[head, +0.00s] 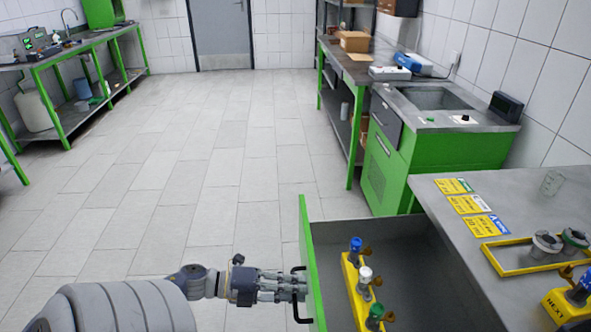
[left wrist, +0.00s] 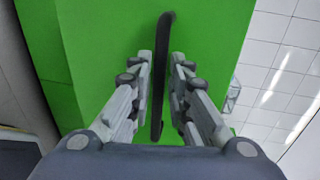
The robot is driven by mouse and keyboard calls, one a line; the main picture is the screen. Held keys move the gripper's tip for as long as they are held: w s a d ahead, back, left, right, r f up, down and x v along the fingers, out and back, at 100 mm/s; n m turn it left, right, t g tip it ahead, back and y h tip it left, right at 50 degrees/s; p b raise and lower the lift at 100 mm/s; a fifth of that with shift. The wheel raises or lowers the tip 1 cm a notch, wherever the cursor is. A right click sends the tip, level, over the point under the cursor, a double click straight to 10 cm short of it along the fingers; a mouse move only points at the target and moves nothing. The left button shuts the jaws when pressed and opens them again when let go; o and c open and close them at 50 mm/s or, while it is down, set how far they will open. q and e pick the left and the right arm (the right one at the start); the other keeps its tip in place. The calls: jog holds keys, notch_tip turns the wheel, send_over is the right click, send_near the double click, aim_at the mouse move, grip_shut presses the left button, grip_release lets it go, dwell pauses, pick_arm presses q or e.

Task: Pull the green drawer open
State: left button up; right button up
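The green drawer (head: 308,262) stands pulled out from the grey-topped bench at the lower right, its grey inside showing. Its black handle (head: 297,312) is on the front face and also shows in the left wrist view (left wrist: 163,80), against the green front (left wrist: 105,60). My left gripper (head: 296,286) is at the handle, its two fingers (left wrist: 161,75) close in on either side of the bar. My right gripper is not in view.
Inside the drawer is a yellow holder (head: 351,283) with blue, white and green capped fittings. Open tiled floor (head: 200,180) lies left of the drawer.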

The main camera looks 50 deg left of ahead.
pick_arm(q)
jog(key=v, duration=1.1)
jog(key=shift+s+a, duration=0.2)
jog(key=shift+s, duration=0.1)
